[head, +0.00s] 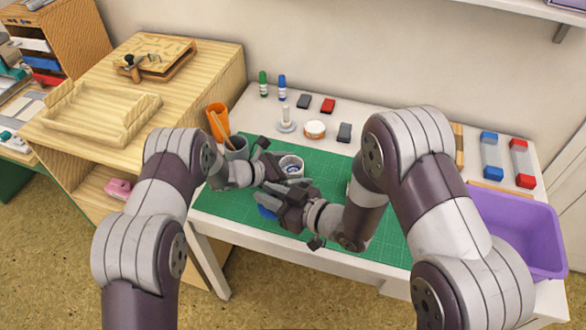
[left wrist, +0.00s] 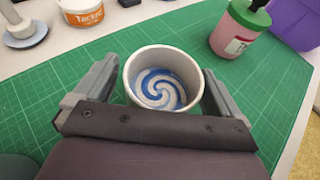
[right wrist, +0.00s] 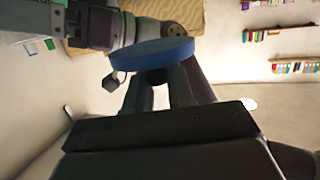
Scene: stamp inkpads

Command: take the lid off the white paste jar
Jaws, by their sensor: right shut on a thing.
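The white paste jar (left wrist: 133,80) stands open on the green mat, with a blue and white swirl of paste inside. It also shows in the head view (head: 292,161). My left gripper (left wrist: 161,68) is open around the jar, with one finger on each side and small gaps beside the wall. It also shows in the head view (head: 280,166). The round blue lid (right wrist: 150,54) is off the jar, held in my right gripper (right wrist: 165,75), which is shut on it. In the head view the lid (head: 267,212) is partly hidden by the right gripper (head: 268,201), in front of the jar.
A pink bottle (left wrist: 240,30) with a green cap stands near the jar. A white tub with an orange label (left wrist: 82,12) and a stamp (head: 286,122) are behind. A purple bin (head: 520,235) is at right. The mat's front is clear.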

